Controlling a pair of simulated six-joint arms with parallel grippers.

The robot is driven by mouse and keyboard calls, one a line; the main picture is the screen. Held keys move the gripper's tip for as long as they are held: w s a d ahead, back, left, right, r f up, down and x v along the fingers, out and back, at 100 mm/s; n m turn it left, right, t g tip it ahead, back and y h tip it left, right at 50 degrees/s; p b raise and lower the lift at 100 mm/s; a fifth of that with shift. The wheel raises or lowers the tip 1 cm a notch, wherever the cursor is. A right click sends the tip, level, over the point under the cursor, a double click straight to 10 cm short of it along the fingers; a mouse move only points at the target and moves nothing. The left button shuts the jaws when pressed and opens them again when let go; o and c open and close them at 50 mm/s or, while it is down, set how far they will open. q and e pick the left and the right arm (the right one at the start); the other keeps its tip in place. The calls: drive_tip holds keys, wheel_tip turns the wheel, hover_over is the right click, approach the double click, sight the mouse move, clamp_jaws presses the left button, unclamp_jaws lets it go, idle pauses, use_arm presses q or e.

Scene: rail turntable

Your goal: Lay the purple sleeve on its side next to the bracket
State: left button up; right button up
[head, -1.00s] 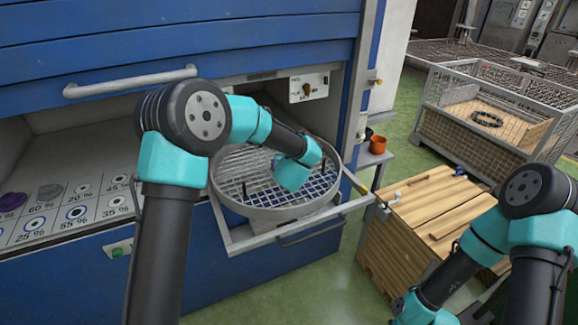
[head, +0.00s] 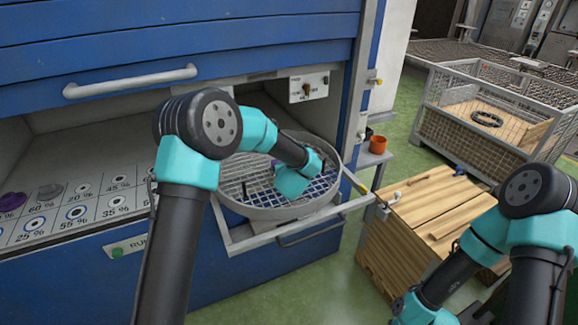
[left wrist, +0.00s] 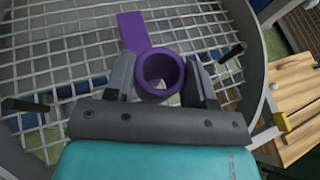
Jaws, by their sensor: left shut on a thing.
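The purple sleeve (left wrist: 160,72) is a short round tube, seen end-on with its open bore facing the left wrist camera. My left gripper (left wrist: 159,64) is shut on it, with one grey finger on each side. A flat purple strip (left wrist: 133,31), which looks like the bracket, lies over the mesh just beyond the sleeve; whether the two touch I cannot tell. In the head view my left gripper (head: 292,184) is over the round basket, and its hand hides the sleeve. My right arm is at the lower right; its gripper is out of the picture.
The round wire-mesh basket (head: 262,212) has a raised rim and dark upright pins and sits on a pulled-out frame. A wooden crate (head: 432,205) and an orange cup (head: 378,144) stand to the right.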

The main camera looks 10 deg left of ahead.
use_arm(q)
drive_tip(key=shift+f, duration=0.3)
drive_tip(key=o, duration=1.1)
drive_tip(key=shift+o, duration=0.2)
drive_tip(key=shift+r, duration=0.1)
drive_tip(key=v, duration=1.2)
drive_tip(key=shift+r, duration=0.4)
drive_tip(key=shift+d, duration=0.15)
